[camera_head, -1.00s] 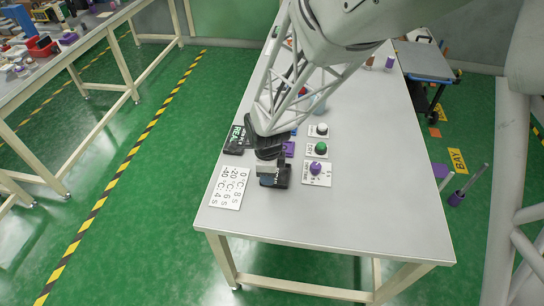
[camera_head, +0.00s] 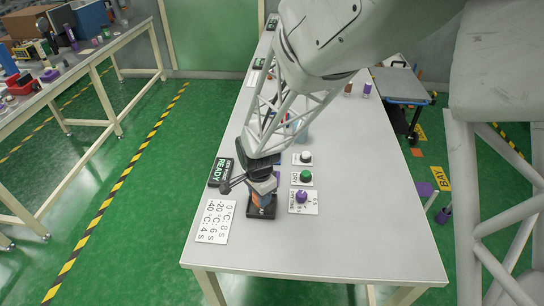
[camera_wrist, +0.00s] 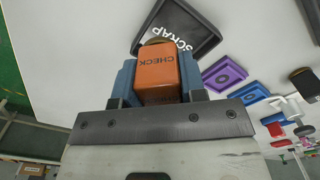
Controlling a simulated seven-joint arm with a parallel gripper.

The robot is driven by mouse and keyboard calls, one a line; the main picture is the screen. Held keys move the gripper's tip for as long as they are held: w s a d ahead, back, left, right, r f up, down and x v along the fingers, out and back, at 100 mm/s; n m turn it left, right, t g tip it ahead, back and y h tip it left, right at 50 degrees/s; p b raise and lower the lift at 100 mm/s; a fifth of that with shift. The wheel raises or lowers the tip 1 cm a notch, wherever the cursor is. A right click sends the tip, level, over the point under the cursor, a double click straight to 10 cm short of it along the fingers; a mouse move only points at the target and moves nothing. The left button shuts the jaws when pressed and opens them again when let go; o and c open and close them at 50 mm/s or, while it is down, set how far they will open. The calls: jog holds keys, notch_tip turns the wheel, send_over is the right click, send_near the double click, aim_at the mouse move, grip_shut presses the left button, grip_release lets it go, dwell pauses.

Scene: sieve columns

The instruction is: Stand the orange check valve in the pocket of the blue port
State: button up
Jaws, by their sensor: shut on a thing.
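The orange check valve (camera_wrist: 159,75), a block marked CHECK, sits between the blue fingers of my gripper (camera_wrist: 160,85) in the wrist view. My gripper is shut on it. The blue port (camera_wrist: 255,94) with a ring-shaped mark lies to the right in the wrist view, beyond a purple port. My arm hides the blue port in the head view.
A purple port (camera_wrist: 224,72) lies between the scrap tray and the blue port. Plates with a purple knob (camera_head: 302,197), a green button (camera_head: 306,177) and a white button (camera_head: 305,158) stand to the right.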

jog(key=w+n, duration=0.1)
jog(key=n, duration=0.1)
jog(key=w+d+n, duration=0.1)
jog(key=n, duration=0.1)
jog(key=w+n, duration=0.1)
jog(key=n, duration=0.1)
jog(key=shift+d+r+n, duration=0.15)
jog(key=shift+n, duration=0.25)
jog(key=w+n, duration=0.1)
jog(key=n, duration=0.1)
jog(key=d+n, duration=0.1)
jog(key=n, duration=0.1)
jog(key=w+n, duration=0.1)
jog(key=n, duration=0.2)
jog(key=shift+w+d+r, duration=0.15)
jog(key=shift+w+d, duration=0.1)
jog(key=shift+w, duration=0.05)
jog(key=w+d+n, duration=0.3)
jog(key=w+n, duration=0.2)
jog(key=n, duration=0.8)
jog(key=shift+d+r, duration=0.15)
jog(key=shift+r, duration=0.05)
jog(key=shift+w, duration=0.2)
